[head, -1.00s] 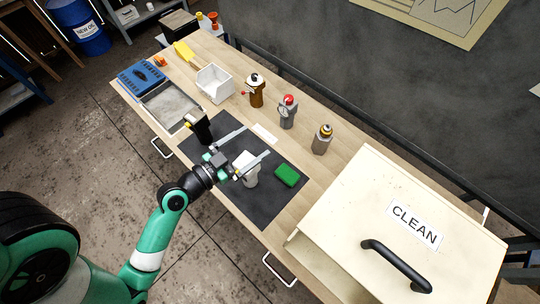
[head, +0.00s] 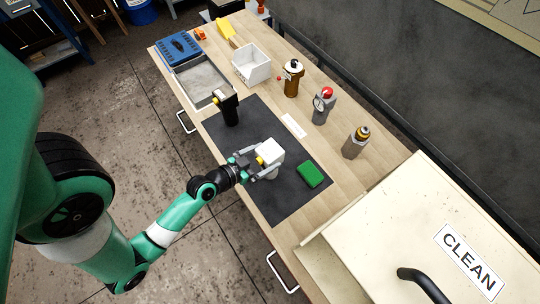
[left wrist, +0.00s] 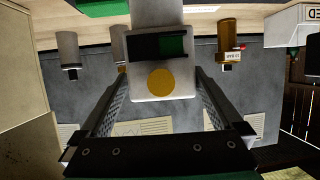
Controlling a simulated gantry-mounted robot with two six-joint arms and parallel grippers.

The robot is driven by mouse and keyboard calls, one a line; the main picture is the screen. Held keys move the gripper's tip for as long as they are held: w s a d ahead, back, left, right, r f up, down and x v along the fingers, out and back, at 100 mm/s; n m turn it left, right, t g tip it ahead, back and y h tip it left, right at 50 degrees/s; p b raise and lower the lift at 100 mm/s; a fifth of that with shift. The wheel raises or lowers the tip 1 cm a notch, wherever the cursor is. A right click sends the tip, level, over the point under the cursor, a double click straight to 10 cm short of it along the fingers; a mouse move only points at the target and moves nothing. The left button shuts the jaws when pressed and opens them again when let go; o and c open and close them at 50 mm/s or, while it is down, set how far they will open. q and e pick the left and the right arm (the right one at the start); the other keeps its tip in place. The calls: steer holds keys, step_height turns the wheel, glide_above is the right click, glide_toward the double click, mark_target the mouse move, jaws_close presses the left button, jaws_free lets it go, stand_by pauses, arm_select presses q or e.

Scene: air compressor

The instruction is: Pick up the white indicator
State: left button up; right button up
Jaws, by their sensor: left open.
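The white indicator (head: 270,150), a white box-like head with a yellow round part, stands on the dark mat (head: 240,130). In the left wrist view the indicator (left wrist: 160,30) shows a dark window with a green patch and a yellow disc. My left gripper (head: 262,159) is at the indicator, with its fingers on either side of it. In the left wrist view the fingers of my left gripper (left wrist: 160,84) are apart, with visible gaps beside the indicator. Its lower part is partly hidden by the gripper. My right gripper is not in view.
A green block (head: 311,174) lies right of the indicator. A black device (head: 230,109) stands left on the mat. Brown (head: 292,80) and grey (head: 322,106) bottle-like units stand behind, with another grey one (head: 355,145). A large cream CLEAN box (head: 400,220) fills the front right.

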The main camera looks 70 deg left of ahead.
mark_target(277, 148)
arm_select(q)
steer(key=w, duration=0.1)
steer(key=w+a, duration=0.1)
steer(key=w, duration=0.1)
steer(key=w+a, duration=0.1)
steer(key=w, duration=0.1)
steer(key=shift+a+f, duration=0.1)
steer(key=shift+f, duration=0.25)
steer(key=shift+s, duration=0.1)
jaws_close()
